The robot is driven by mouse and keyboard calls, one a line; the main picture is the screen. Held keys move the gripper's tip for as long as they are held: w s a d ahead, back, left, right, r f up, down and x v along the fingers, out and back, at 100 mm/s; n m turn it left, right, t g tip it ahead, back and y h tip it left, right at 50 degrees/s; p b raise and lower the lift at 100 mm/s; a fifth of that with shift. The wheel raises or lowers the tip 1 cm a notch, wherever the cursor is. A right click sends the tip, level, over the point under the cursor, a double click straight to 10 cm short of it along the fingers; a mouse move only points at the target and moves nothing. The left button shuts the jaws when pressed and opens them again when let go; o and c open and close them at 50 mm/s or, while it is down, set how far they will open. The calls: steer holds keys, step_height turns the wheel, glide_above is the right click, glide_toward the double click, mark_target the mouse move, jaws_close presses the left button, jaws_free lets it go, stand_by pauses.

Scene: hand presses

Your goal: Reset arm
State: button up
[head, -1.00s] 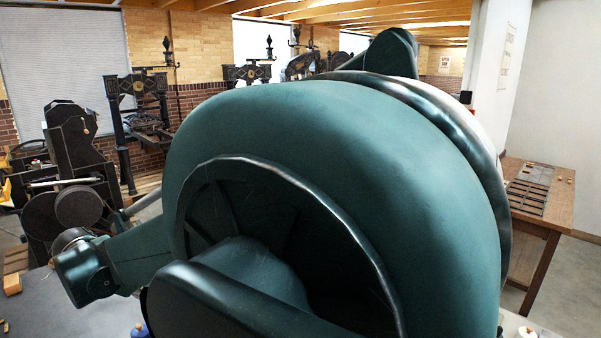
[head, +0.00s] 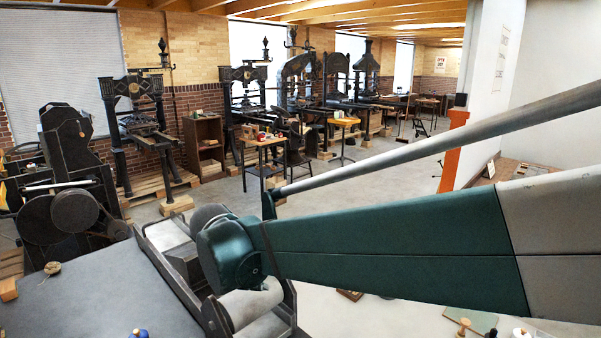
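My own arm crosses the head view from the right edge to a green joint left of centre, with a grey rod above it. My gripper does not show in the head view, so what its fingers do is hidden. No separate task object stands out.
A grey bench (head: 90,300) fills the lower left. A dark frame with pale rollers (head: 255,300) stands beside it, partly behind my arm. A dark press (head: 75,180) stands at left, and an iron hand press (head: 135,120) behind it. The pale floor (head: 370,190) is open mid-room.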

steer(key=s+d+f+m+y+b, duration=0.15)
steer(key=s+d+m, duration=0.5)
steer(key=d, duration=0.75)
steer(key=s+d+f+m+b, duration=0.15)
steer(key=s+d+m, duration=0.25)
steer(key=s+d, duration=0.7)
steer(key=s+d+f+m+b, duration=0.1)
steer(key=s+d+f+m, duration=0.4)
steer(key=s+d+m, duration=0.1)
steer(key=shift+s+d, duration=0.6)
steer(key=shift+d, duration=0.6)
steer(key=shift+y, duration=0.25)
